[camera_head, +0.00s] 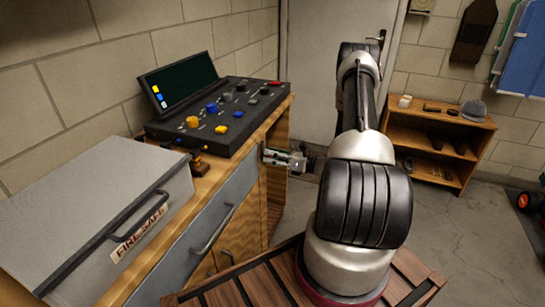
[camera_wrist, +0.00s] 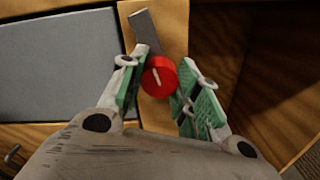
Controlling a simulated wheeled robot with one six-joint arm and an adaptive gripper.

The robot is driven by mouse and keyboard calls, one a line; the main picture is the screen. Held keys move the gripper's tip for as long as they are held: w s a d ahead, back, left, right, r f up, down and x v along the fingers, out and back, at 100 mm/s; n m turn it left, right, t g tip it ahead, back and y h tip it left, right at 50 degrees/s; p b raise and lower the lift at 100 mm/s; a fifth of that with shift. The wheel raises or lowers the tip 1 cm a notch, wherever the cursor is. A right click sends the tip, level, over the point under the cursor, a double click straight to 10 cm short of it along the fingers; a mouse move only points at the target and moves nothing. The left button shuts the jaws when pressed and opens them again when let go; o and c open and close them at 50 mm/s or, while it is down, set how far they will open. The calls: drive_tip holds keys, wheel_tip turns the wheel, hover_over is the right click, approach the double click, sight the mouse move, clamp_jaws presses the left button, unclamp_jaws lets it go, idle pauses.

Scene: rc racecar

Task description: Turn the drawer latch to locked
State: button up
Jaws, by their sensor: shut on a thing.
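The drawer latch has a round red knob (camera_wrist: 158,77) with a short white line on it. A flat grey bar (camera_wrist: 145,30) extends from it up the wooden strip in the wrist view, its top tilted left. The bar lies beside the grey drawer front (camera_wrist: 60,65) and does not visibly cross it. My gripper (camera_wrist: 163,58) has its green-padded fingers on both sides of the knob, shut on it. In the head view, my gripper (camera_head: 285,158) is at the right end of the workbench, and the drawer front (camera_head: 190,260) shows; the latch is hidden there.
A grey fire safe box (camera_head: 90,215) and a black control panel (camera_head: 220,115) stand on the workbench. The drawer handle (camera_head: 212,230) sticks out. A low wooden shelf (camera_head: 440,125) stands at the back right.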

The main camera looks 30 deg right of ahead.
drive_tip(key=shift+n, duration=7.4)
drive_tip(key=o, duration=1)
drive_tip(key=v, duration=1.2)
